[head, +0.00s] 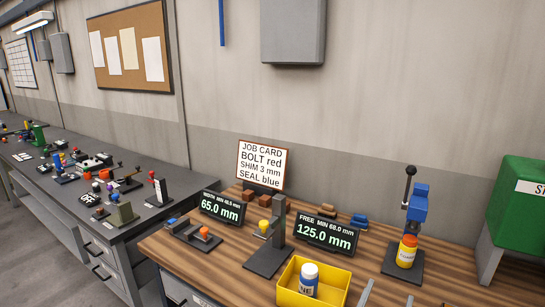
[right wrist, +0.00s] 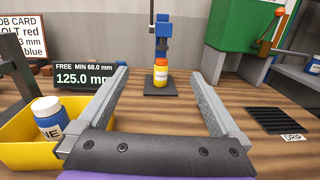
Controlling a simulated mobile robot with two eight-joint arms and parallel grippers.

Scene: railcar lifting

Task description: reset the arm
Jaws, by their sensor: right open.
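My right gripper (head: 388,296) shows only as two grey fingertips at the bottom edge of the head view. In the right wrist view its fingers (right wrist: 160,75) are spread wide with nothing between them, above the wooden bench. My left gripper is in neither view.
A yellow bin (head: 342,292) holding a white-and-blue bottle (head: 309,279) is left of my right gripper. Two displays (head: 222,208) (head: 325,234) and a grey stand (head: 277,235) are behind. A green box (head: 520,205) and black drip mat (right wrist: 272,120) are to the right. Bare bench lies between.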

